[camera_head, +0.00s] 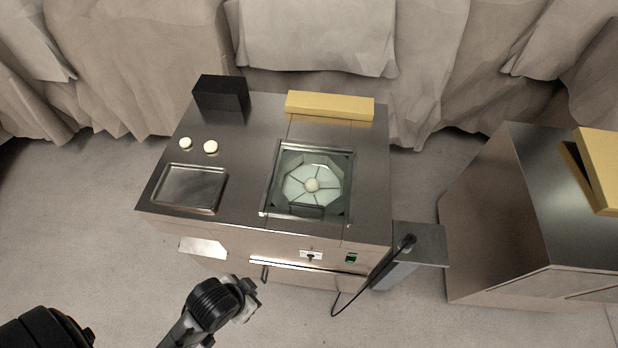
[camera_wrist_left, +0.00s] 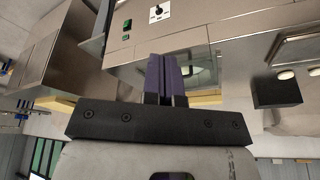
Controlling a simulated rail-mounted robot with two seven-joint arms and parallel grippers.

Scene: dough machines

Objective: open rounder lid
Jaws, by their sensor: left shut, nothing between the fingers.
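The rounder (camera_head: 245,160) is a steel machine in the middle of the head view. Its square lid (camera_head: 266,190) has a clear window in a metal frame and appears to lie flat on the top. Under it shows a pale octagonal plate (camera_head: 325,172) with a round centre. My left gripper (camera_head: 248,293) is in front of the machine's front face, lower than the top and apart from the lid. In the left wrist view its dark fingers (camera_wrist_left: 166,75) are together and empty, with the lid window (camera_wrist_left: 203,70) behind them. My right gripper is not in view.
A tray (camera_head: 190,187), two pale round pieces (camera_head: 210,147) and a black box (camera_head: 221,97) are left of the lid. A yellow block (camera_head: 330,105) is behind it. A black lever (camera_head: 392,258) with a cable stands at the right side. Another steel machine (camera_head: 500,200) stands further right.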

